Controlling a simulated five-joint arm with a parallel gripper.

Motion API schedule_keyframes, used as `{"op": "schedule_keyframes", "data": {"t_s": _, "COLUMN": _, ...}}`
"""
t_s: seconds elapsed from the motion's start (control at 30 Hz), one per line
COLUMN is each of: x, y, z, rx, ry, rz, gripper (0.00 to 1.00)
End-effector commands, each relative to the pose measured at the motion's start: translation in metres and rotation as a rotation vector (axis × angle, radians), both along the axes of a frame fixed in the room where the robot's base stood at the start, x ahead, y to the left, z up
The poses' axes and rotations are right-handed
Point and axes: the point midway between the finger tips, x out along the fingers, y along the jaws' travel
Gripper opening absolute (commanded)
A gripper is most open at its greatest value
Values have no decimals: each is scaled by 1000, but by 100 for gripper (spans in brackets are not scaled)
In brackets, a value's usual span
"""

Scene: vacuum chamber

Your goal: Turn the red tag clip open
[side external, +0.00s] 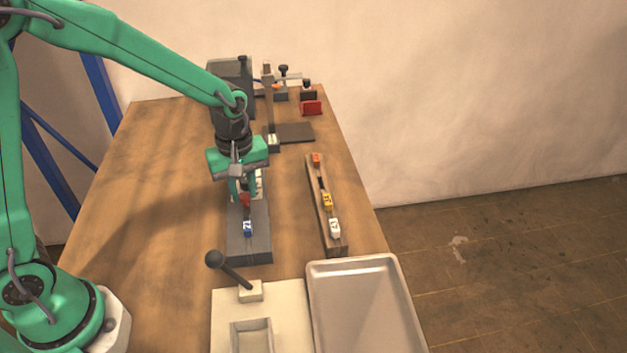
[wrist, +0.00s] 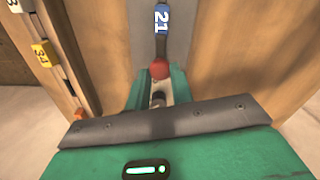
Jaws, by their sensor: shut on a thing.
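The red tag clip (side external: 246,200) sits on the dark grey bar block (side external: 262,246) in the side view. It also shows as a red rounded piece in the wrist view (wrist: 160,69), between my fingertips. My gripper (side external: 245,196) is over the block with its green fingers pointing down, shut on the red clip. A blue tag numbered 21 (wrist: 162,20) is on the same block, beyond the red clip in the wrist view and nearer the camera in the side view (side external: 248,228). The fingers hide part of the red clip, so its turn angle cannot be told.
A wooden rail (side external: 334,240) with orange, yellow and white tags stands to the right. A metal tray (side external: 365,310) and a pale block with a black-knobbed lever (side external: 214,260) are in front. Dark fixtures (side external: 236,75) stand at the back. Bare table lies left of the block.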

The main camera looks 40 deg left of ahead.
Motion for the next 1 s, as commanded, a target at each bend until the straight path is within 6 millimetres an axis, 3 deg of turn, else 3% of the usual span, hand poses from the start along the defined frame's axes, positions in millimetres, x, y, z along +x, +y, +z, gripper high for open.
{"op": "schedule_keyframes", "data": {"t_s": 0.47, "x": 0, "y": 0, "z": 0, "rx": 1, "ry": 3, "rz": -101, "gripper": 0}}
{"op": "schedule_keyframes", "data": {"t_s": 1.0, "x": 0, "y": 1, "z": 0, "rx": 0, "ry": 3, "rz": -544, "gripper": 0}}
